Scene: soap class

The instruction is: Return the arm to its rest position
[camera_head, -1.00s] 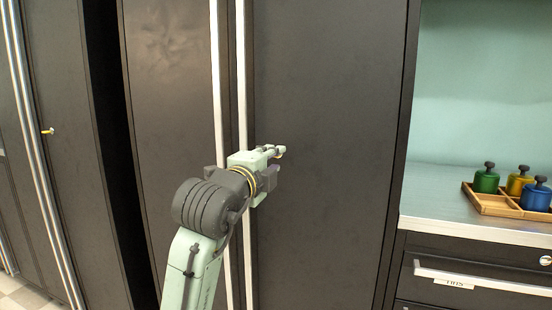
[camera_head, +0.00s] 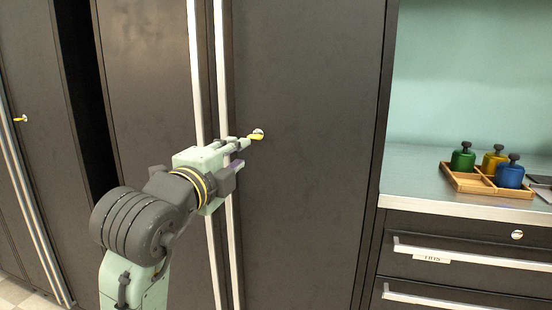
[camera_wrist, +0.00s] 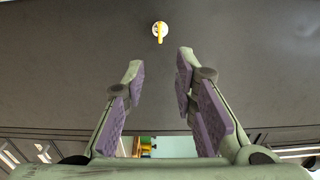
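My gripper (camera_head: 240,148) is in front of the dark cabinet doors, close to the long pale handles (camera_head: 222,90) in the head view. In the wrist view my gripper (camera_wrist: 160,68) has its two purple-padded fingers apart with nothing between them. A yellow key in a round lock (camera_head: 258,134) is on the right door, just past the fingertips in the head view. The key also shows beyond the fingertips in the wrist view (camera_wrist: 160,32), apart from them.
A wooden tray (camera_head: 452,180) with green (camera_head: 463,158), yellow (camera_head: 494,160) and blue (camera_head: 509,173) lidded containers stands on the counter (camera_head: 420,203) at the right. Drawers (camera_head: 470,275) are below it. Another yellow key (camera_head: 20,119) is in a door at the far left.

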